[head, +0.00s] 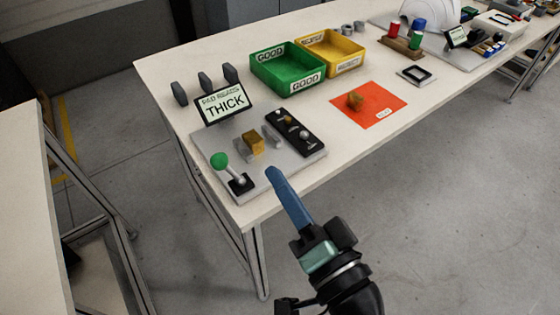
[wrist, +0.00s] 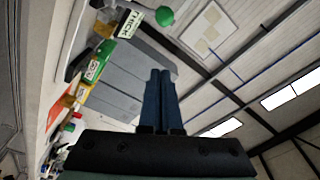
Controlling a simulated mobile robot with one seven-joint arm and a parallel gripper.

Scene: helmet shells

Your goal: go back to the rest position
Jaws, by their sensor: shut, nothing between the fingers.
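My gripper (head: 274,172) has long blue fingers, shut together with nothing between them. In the head view it hangs in front of the white table's (head: 310,178) near edge, close to the grey fixture plate (head: 308,157). In the wrist view the shut fingers (wrist: 160,78) point up the picture, with the table scene off to the left. The arm comes in from the bottom of the head view.
The fixture bears a green-knobbed lever (head: 219,161), a brass block (head: 253,143) and a "THICK" sign (head: 223,104). Behind are a green bin (head: 262,75), a yellow bin (head: 349,55) and a red-orange mat (head: 375,115) with a brass piece. Open floor lies in front.

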